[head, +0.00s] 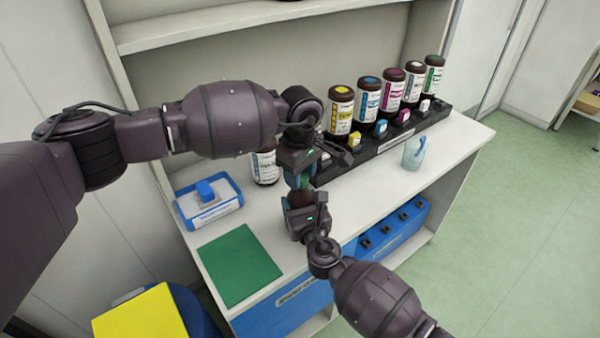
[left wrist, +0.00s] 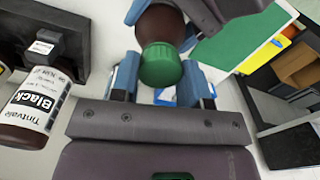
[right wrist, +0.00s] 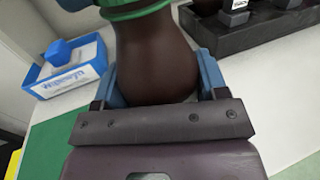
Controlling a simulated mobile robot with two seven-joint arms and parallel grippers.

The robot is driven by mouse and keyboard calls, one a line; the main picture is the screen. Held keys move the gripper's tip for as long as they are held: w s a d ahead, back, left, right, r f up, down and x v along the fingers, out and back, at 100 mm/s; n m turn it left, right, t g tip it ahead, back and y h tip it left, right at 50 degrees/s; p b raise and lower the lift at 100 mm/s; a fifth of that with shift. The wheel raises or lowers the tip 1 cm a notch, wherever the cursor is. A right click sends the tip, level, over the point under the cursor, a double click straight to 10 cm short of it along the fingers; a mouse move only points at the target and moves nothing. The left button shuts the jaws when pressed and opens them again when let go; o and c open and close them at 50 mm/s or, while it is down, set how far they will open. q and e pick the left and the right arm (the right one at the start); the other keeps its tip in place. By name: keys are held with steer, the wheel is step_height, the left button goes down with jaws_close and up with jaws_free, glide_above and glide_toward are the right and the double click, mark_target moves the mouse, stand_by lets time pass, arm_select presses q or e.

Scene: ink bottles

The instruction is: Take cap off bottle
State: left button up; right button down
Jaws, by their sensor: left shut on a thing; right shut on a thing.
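My right gripper (head: 302,212) is shut on a dark brown bottle (head: 299,199) and holds it above the counter. The bottle's body fills the middle of the right wrist view (right wrist: 155,65), between blue fingers. My left gripper (head: 299,172) is above it, shut on the green cap (left wrist: 161,65). The cap is at the bottle's neck; I cannot tell whether there is a gap between them. A green edge of the cap also shows at the top of the right wrist view (right wrist: 135,8). The bottle's label is not visible.
A black rack (head: 375,146) with several labelled ink bottles stands along the back. A black-ink bottle (left wrist: 34,108) stands at its left end. A blue-and-white tray (head: 208,210), a green mat (head: 238,266) and a clear bluish cup (head: 414,153) are on the white counter.

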arm_select(q)
steer(key=n, duration=0.5)
steer(key=shift+n, duration=0.3)
steer(key=n, duration=0.9)
steer(key=shift+n, duration=0.3)
steer(key=n, duration=0.9)
steer(key=shift+n, duration=0.4)
steer(key=n, duration=0.4)
steer(key=shift+r, duration=0.1)
steer(key=n, duration=0.9)
